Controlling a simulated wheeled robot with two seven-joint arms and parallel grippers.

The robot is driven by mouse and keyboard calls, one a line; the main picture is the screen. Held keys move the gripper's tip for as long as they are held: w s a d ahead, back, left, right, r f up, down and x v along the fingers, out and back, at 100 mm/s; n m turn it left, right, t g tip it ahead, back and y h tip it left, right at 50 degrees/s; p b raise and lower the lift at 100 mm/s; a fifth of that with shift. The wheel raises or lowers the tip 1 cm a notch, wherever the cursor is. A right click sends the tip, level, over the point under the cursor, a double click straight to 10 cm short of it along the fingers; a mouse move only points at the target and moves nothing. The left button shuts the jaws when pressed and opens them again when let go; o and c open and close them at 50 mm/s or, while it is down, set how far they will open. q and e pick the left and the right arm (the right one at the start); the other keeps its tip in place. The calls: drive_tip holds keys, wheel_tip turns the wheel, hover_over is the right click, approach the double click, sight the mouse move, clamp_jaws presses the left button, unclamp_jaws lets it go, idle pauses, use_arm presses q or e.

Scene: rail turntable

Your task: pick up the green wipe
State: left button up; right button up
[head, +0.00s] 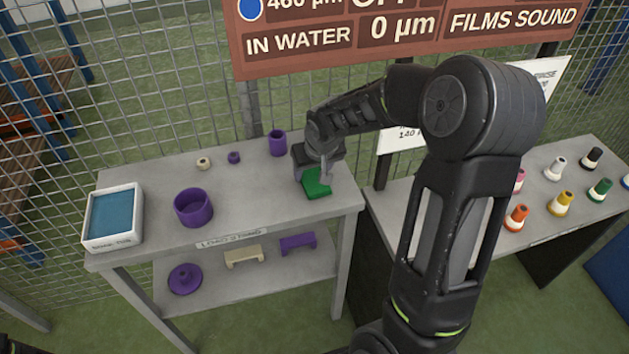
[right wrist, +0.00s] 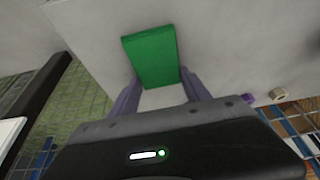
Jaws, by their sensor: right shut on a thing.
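The green wipe (head: 316,184) lies near the right end of the grey table's top in the head view. In the right wrist view the wipe (right wrist: 150,52) is a flat green rectangle between and beyond the fingertips. My right gripper (head: 324,172) reaches down to it from above and is shut on its near part. In the right wrist view the two fingers of the gripper (right wrist: 159,83) stand at the wipe's sides. Whether the wipe is clear of the table top is hard to tell. My left gripper is not in view.
The grey table (head: 262,205) also bears a blue-filled white tray (head: 139,218), a purple bowl (head: 193,208), a purple cup (head: 277,142) and small rings. Purple and cream pieces lie on the lower shelf. Colored cones stand on another table at right. A mesh fence and sign stand behind.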

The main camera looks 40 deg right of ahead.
sight(313, 176)
drive_tip(key=shift+r, duration=0.15)
drive_tip(key=shift+s+a+r, duration=0.1)
drive_tip(key=shift+s+r, duration=0.05)
drive_tip(key=shift+r, duration=0.2)
wheel_tip(313, 176, up, 6)
drive_tip(key=shift+s+r+b, duration=0.1)
drive_tip(key=shift+r+b, duration=0.15)
drive_tip(key=shift+b, duration=0.05)
drive_tip(key=s+a+b, duration=0.1)
drive_tip(key=s+a, duration=0.2)
drive_tip(key=s, duration=0.6)
drive_tip(key=s+a+b, duration=0.1)
drive_tip(key=s+a, duration=0.2)
drive_tip(key=s, duration=0.6)
drive_tip(key=shift+s+a+f+b, duration=0.15)
drive_tip(key=shift+s+a+b, duration=0.1)
drive_tip(key=shift+b, duration=0.15)
